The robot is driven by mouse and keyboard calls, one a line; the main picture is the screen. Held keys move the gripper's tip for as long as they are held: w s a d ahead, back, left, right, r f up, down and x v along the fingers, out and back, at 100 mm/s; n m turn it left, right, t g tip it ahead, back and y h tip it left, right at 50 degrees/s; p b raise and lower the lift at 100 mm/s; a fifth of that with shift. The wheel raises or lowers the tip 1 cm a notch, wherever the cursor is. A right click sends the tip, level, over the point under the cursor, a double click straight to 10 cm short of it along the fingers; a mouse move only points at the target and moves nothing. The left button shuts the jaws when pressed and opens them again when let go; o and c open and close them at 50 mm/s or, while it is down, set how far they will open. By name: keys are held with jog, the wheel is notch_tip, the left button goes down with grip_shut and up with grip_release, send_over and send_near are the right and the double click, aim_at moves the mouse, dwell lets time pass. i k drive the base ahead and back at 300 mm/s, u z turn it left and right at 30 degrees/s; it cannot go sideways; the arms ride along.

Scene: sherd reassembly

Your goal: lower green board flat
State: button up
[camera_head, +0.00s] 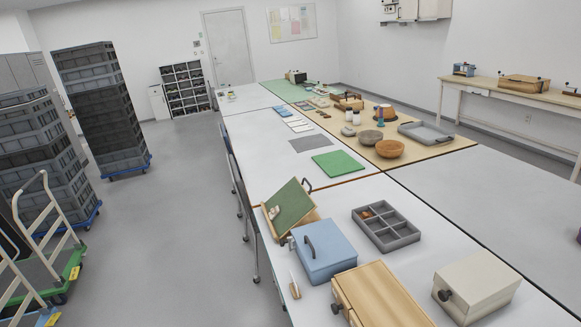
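A green board (290,204) with a light wooden edge stands tilted at the left edge of the near white table. It leans back on a wooden base (308,217), and its green face is turned towards the left and the camera. A few small pale and brown pieces (273,213) sit at its lower edge. A dark curved part (307,184) shows behind its upper right corner. How the board is held up behind is hidden. My gripper is not in view.
A blue box with a dark handle (324,250) stands close in front of the board. A grey compartment tray (386,227) lies to the right, with wooden drawers (380,295) and a cream box (476,287) nearer. A bright green mat (338,163) lies flat behind.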

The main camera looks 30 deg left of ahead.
aim_at(295, 203)
jog(key=u, duration=0.65)
jog(key=i, duration=1.1)
jog(key=u, duration=0.75)
